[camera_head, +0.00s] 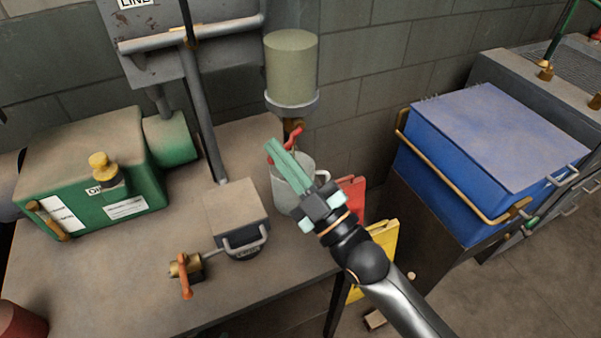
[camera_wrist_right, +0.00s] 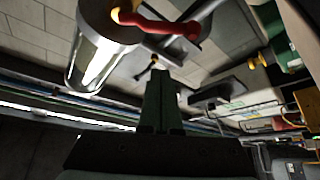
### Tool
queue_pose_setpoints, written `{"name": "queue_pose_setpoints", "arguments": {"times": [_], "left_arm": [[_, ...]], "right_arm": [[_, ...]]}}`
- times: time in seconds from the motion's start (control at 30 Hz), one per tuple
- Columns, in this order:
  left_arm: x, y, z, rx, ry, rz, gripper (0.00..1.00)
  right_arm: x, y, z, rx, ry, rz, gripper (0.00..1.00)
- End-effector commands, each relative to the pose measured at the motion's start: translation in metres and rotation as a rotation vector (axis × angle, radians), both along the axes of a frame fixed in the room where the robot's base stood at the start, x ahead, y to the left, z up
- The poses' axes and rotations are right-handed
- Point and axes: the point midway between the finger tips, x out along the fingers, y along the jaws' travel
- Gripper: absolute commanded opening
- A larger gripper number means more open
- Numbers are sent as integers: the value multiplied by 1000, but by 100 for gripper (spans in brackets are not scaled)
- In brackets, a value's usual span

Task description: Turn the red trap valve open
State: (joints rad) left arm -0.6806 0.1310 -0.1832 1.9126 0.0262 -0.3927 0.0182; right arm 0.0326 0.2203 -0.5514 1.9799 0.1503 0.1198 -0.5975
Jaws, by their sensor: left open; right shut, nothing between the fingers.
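The red trap valve handle (camera_head: 296,134) sits at the brass fitting under a pale cylindrical vessel (camera_head: 291,65) on the wall. In the right wrist view the red handle (camera_wrist_right: 168,25) shows large near the top, beyond the fingertips. My right gripper (camera_head: 274,150) is shut and empty, its green fingers pointing up and left. Its tips are close to the lower part of the handle and partly cover that area. I cannot tell whether they touch it. In the right wrist view the closed fingers (camera_wrist_right: 156,75) point up toward the handle. My left gripper is not in view.
A light grey mug (camera_head: 307,166) stands under the valve, partly behind my right gripper. An orange-handled valve (camera_head: 185,285), a grey box (camera_head: 237,210) and a green machine (camera_head: 90,170) occupy the table (camera_head: 100,275). A blue chest (camera_head: 460,165) stands right.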

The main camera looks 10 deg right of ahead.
Motion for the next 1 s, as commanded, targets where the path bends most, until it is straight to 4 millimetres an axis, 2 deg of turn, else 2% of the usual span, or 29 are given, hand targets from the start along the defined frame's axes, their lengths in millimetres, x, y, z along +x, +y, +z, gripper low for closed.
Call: {"name": "queue_pose_setpoints", "arguments": {"times": [0.07, 0.13, 0.3, 1.0], "left_arm": [[0, 0, 5, -1, 0, -1, 50], [1, -1, 2, -2, -2, 0, 50], [1, -1, 1, -1, -2, -1, 50], [1, -1, 4, -1, -2, -1, 50]], "right_arm": [[12, 9, 10, 1, -3, 1, 0], [16, 2, -8, -7, 4, 0, 0], [22, -8, -22, -3, 1, -1, 0], [25, -12, -28, -34, -11, 0, 0]]}}
